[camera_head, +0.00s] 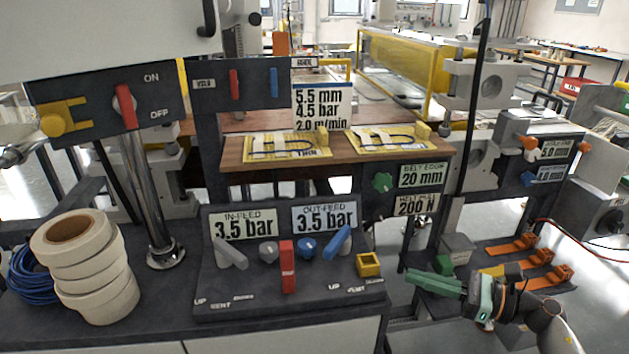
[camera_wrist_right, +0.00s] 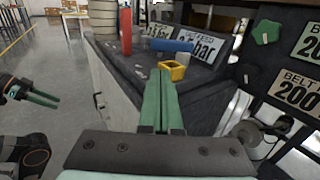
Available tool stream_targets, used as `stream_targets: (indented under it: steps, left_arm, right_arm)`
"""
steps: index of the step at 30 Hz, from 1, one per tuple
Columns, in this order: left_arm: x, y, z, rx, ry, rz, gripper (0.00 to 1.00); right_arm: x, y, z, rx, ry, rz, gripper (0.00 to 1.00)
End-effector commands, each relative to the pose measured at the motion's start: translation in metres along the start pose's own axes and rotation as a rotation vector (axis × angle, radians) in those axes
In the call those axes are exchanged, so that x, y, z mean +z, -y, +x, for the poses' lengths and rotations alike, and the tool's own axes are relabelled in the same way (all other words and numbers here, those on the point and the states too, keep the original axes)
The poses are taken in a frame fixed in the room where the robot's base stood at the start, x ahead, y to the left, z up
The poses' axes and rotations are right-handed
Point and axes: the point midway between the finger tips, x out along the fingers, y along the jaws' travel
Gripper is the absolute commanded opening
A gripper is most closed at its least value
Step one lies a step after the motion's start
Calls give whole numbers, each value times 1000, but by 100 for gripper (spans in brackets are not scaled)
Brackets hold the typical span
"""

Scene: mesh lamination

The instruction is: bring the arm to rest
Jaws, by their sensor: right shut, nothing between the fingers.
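My right gripper (camera_head: 435,284) is at the lower right of the head view, with green fingers pointing left. It is shut and empty, in the air just right of the dark control console (camera_head: 215,300). In the right wrist view its two green fingers (camera_wrist_right: 161,106) lie together, and the console with a yellow square ring (camera_wrist_right: 172,71) is beyond their tips. Another green-fingered gripper, my left one (camera_wrist_right: 36,94), shows at the left edge of the right wrist view, over open floor. It is too small to tell whether its fingers touch. The left arm is outside the head view.
The console carries grey, red and blue levers (camera_head: 288,268) and pressure plates. Rolls of white tape (camera_head: 95,270) stand at left. Orange clamps (camera_head: 540,270) and a grey block (camera_head: 457,247) lie near my right gripper. A green knob (camera_head: 382,182) is above it.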

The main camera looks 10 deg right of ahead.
Motion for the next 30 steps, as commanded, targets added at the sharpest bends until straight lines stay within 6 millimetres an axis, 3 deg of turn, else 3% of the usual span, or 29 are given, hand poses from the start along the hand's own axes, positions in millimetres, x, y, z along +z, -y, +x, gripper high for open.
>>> stream_targets:
  steps: [5,8,13,17,20,24,26,30]
  left_arm:
    - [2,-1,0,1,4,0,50]
    - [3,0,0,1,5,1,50]
    - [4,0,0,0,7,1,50]
    - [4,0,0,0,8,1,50]
    - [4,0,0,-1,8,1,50]
    - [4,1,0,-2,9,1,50]
    - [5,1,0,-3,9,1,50]
    - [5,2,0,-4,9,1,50]
  right_arm:
    - [8,2,7,-55,59,72,0]
    - [21,8,15,-148,160,207,0]
    - [38,24,16,-341,393,560,0]
    - [34,34,7,-486,565,869,0]
    - [19,37,-3,-598,688,1121,0]
    - [-16,30,-19,-767,843,1484,0]
    - [-35,21,-25,-846,900,1641,0]
    - [-84,-16,-36,-1058,1010,1998,0]
